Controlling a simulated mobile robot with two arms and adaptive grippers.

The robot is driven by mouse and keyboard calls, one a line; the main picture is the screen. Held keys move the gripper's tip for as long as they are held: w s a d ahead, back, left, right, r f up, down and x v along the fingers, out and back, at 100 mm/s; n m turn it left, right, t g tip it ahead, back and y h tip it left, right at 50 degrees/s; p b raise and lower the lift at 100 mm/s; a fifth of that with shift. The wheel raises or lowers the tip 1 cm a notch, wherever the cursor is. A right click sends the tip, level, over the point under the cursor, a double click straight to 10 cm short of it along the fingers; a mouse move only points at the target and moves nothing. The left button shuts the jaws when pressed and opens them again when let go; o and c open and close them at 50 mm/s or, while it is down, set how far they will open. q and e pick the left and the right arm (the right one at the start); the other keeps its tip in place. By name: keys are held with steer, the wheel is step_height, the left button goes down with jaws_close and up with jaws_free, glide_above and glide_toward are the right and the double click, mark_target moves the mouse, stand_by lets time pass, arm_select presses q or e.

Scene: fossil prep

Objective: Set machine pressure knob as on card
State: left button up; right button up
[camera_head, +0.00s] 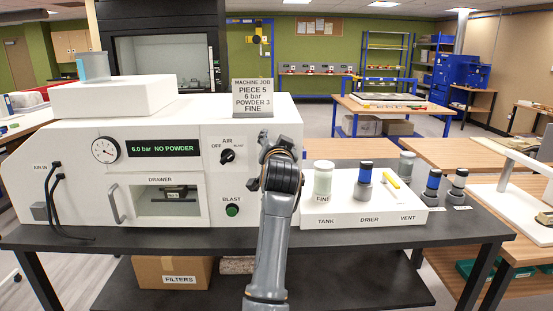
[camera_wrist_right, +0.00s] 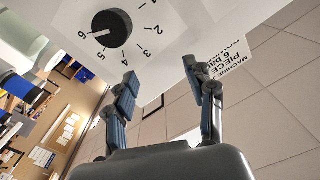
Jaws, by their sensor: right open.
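The job card (camera_head: 252,98) stands on top of the white machine (camera_head: 70,150) and reads piece 5, 6 bar, powder 3, fine. The machine's display (camera_head: 163,148) reads 6.0 bar, NO POWDER. In the right wrist view the round black pressure knob (camera_wrist_right: 112,28) has a white mark pointing at the 6 on its scale. My right gripper (camera_head: 272,140) is in front of the machine's right face and hides the knob in the head view. In the wrist view its fingers (camera_wrist_right: 159,76) are apart and empty, with the knob off to one side, not between them. My left gripper is not in view.
The AIR switch (camera_head: 227,156) and green BLAST button (camera_head: 232,210) are left of my right arm. A white tray (camera_head: 345,214) with a FINE jar (camera_head: 323,180) and a blue-topped bottle (camera_head: 364,174) lies to the right.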

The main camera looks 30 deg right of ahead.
steer(key=shift+r, duration=1.55)
stand_by(0.6)
